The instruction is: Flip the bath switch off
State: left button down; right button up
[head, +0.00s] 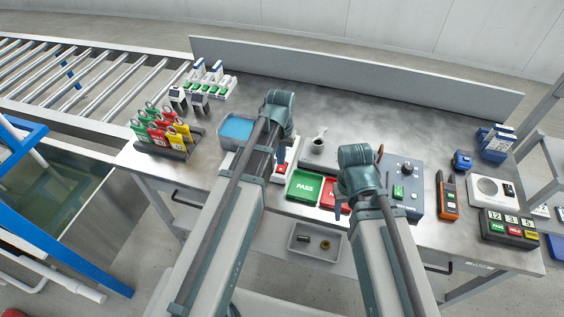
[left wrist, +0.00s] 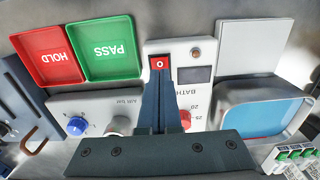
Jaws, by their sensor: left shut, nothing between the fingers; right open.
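The bath's control box is white, with a red rocker switch (left wrist: 160,64) marked 0, a small round lamp (left wrist: 195,53), a dark display (left wrist: 193,75) and a red knob (left wrist: 184,118). The box also shows in the head view, with its red switch (head: 281,169) beside my left arm. The bath (left wrist: 265,118), a tray of blue water, lies right of the box in the left wrist view. My left gripper (left wrist: 160,80) is shut and empty, its fingertips at the switch's near edge. Contact and the rocker's tilt cannot be told.
Green PASS (left wrist: 105,48) and red HOLD (left wrist: 47,55) trays lie beside the box. An air-test unit (left wrist: 95,115) with a blue knob stands near the fingers. A tag rack (head: 165,145) stands at left; a grey box with a dial (head: 402,190) stands at right.

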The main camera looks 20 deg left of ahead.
aim_at(282, 171)
pick_arm(q)
notch_tip(282, 171, up, 4)
jog(key=p, duration=0.3)
jog(key=shift+r+p, duration=0.2)
jog(key=shift+p, duration=0.2)
jog(key=s+d+m+y, duration=0.1)
jog(key=s+d+m, duration=0.2)
jog(key=s+d, duration=0.7)
jog(key=s, duration=0.4)
jog(key=shift+s+d, duration=0.15)
jog(key=shift+d, duration=0.1)
